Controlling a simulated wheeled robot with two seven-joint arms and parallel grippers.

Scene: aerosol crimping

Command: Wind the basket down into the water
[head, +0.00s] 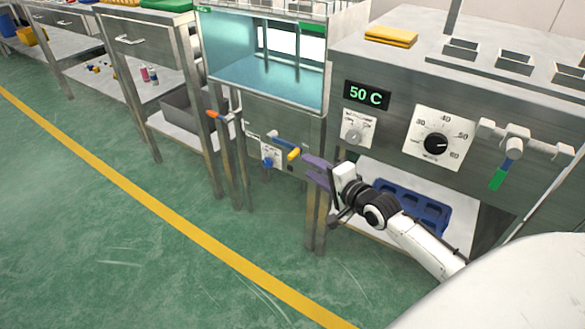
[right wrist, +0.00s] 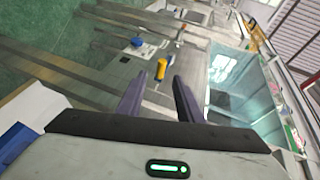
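The glass-fronted water tank (head: 226,62) stands at the top centre of the head view, with teal water behind the glass. I cannot make out the basket clearly. Below the tank, a crank with a blue arm and a yellow handle (head: 294,154) sticks out of the steel front. The yellow handle also shows in the right wrist view (right wrist: 161,69), just beyond the fingertips. My right gripper (head: 311,170) has purple fingers, open and empty, a little right of the handle; the wrist view shows a gap between the fingers (right wrist: 158,85). My left gripper is not in view.
A blue knob (head: 267,162) sits left of the crank. An orange-handled lever (head: 214,115) is further left. Right are a "50 C" display (head: 366,95), a dial (head: 436,143) and a green-ended lever (head: 498,178). A blue tray (head: 412,207) lies below. The green floor is clear.

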